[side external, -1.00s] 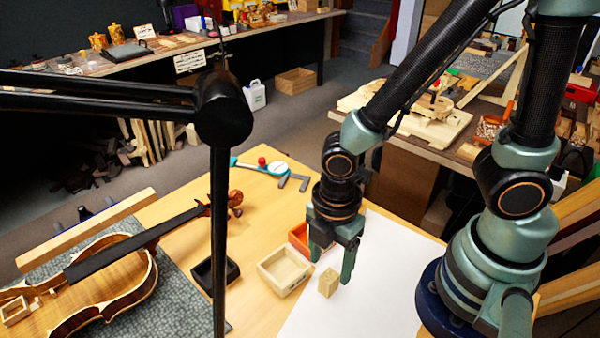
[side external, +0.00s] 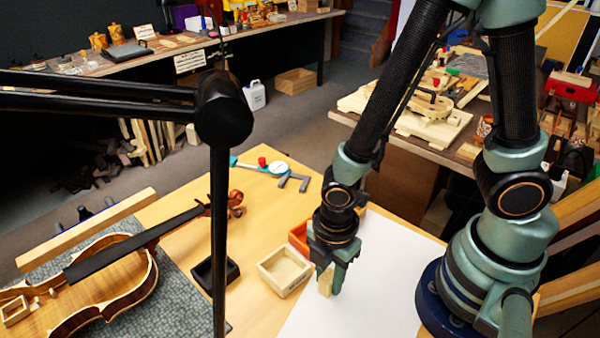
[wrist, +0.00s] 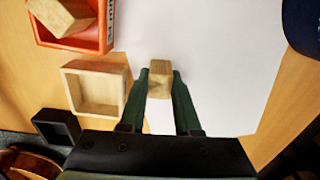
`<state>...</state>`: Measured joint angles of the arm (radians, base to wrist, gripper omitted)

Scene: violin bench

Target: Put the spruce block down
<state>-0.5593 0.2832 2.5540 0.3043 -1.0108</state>
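A small pale wooden block, which I take as the spruce block (side external: 325,281), stands at the white sheet (side external: 370,290). My gripper (side external: 329,277) points down over it, with one finger on each side. In the wrist view the block (wrist: 160,76) sits between the two fingertips (wrist: 161,80), and both fingers appear to press on it. Its lower end is at or very near the sheet; I cannot tell if there is a gap. The fingers hide part of its sides in the side view.
Left of my gripper are an empty pale wooden box (side external: 265,270), a black box (side external: 199,281) and an orange box (wrist: 42,36) holding a wooden block (wrist: 65,14). A violin (side external: 120,265) lies at the left. The white sheet is otherwise clear.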

